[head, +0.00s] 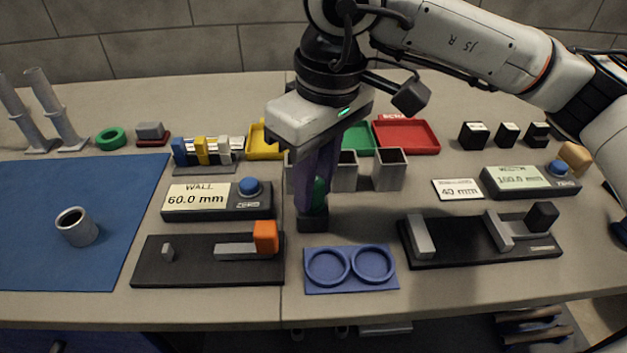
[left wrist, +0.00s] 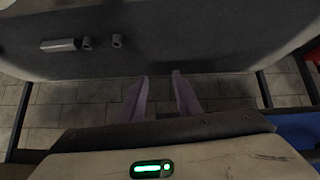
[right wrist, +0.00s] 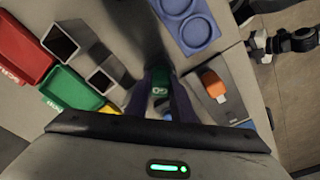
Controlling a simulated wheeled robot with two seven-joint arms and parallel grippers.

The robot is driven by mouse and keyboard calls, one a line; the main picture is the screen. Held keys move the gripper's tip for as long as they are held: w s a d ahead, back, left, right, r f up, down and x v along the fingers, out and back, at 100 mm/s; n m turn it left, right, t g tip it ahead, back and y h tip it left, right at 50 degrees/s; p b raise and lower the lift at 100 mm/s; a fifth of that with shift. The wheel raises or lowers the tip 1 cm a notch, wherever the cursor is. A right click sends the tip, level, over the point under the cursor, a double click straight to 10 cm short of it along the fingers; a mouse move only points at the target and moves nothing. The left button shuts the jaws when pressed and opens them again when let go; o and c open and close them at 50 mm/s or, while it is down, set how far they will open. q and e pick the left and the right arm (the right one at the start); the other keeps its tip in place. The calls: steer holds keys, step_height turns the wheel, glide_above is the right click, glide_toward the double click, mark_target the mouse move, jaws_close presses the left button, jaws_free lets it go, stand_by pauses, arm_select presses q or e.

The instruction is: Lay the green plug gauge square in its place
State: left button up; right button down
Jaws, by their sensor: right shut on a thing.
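The green plug gauge (head: 320,190) is upright between the fingers of my right gripper (head: 315,205), which is shut on it; the fingers hide most of it. Its green, lettered end also shows between the fingers in the right wrist view (right wrist: 160,90). A small dark block (head: 313,223) is directly below the fingertips; I cannot tell whether the gauge touches it. My left gripper (left wrist: 161,78) shows only in the left wrist view, its fingers apart and nothing between them.
A blue tray with two round recesses (head: 309,287) lies in front of the dark block. A black fixture with an orange block (head: 160,272) is left, another black fixture (head: 455,252) right. Grey square tubes (head: 389,172) stand close behind. A grey cup (head: 76,229) stands on the blue mat (head: 125,200).

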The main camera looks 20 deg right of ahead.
steer(key=c, duration=1.5)
jaws_free()
steer(key=shift+o, duration=0.2)
steer(key=shift+r, duration=0.15)
arm_select(q)
steer(key=shift+w+d+r+p, duration=0.15)
steer(key=shift+d+r, duration=0.1)
steer(key=shift+r, duration=0.35)
steer(key=shift+w+d+r+p, duration=0.1)
steer(key=shift+d+r+p, duration=0.1)
steer(key=shift+r, duration=0.4)
arm_select(e)
step_height(320, 180, up, 10)
steer(key=s, duration=0.1)
steer(key=shift+d, duration=0.3)
steer(key=shift+s, duration=0.1)
